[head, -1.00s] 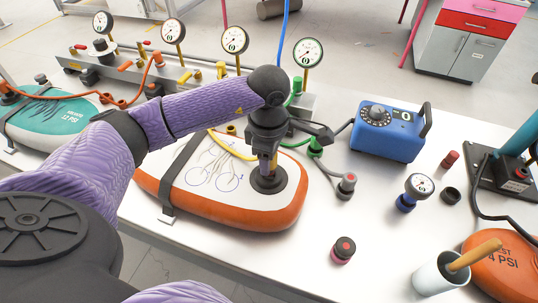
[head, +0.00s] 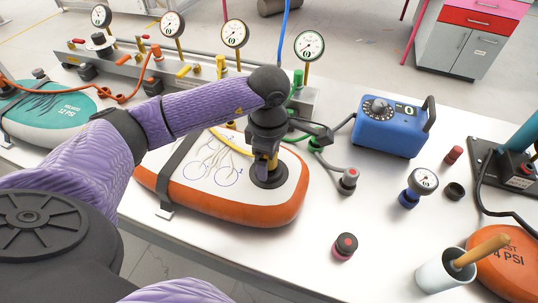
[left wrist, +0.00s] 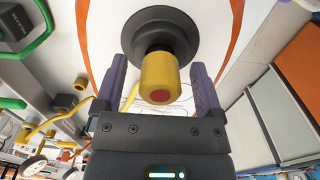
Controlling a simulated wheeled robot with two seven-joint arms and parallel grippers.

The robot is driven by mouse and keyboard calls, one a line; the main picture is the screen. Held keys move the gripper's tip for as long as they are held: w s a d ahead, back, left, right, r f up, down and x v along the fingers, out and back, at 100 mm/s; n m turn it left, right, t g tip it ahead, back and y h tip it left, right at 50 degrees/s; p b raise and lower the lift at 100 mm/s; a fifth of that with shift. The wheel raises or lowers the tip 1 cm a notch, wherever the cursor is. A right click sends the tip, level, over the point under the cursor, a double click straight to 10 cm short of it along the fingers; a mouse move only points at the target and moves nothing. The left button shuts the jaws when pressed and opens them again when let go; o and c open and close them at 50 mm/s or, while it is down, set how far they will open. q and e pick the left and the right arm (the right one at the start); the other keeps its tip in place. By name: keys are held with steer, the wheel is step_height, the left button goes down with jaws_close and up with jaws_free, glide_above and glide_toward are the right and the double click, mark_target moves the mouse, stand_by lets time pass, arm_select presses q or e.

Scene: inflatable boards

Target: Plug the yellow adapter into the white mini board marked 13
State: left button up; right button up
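The white mini board (head: 205,185) with orange sides lies on the table under my left gripper. It has pen drawings on top, but no 13 is readable. Its black round valve (head: 288,176) is near the right end. The yellow adapter (left wrist: 158,72), with a red centre, stands at that valve in the left wrist view. Whether it is fully seated cannot be told. My left gripper (left wrist: 159,84) is open, its purple fingers on either side of the adapter with gaps between. In the head view the gripper (head: 268,170) largely hides the adapter. My right gripper is out of view.
A blue pump box (head: 388,128), a blue-based gauge (head: 422,182) and a red-topped cap (head: 345,246) stand to the right. A manifold with several gauges and coloured hoses (head: 190,68) is behind. A teal board (head: 45,112) lies left, a white cup (head: 438,276) front right.

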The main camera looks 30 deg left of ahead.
arm_select(q)
step_height(320, 180, up, 10)
steer(key=shift+p, duration=1)
steer(key=shift+f, duration=0.1)
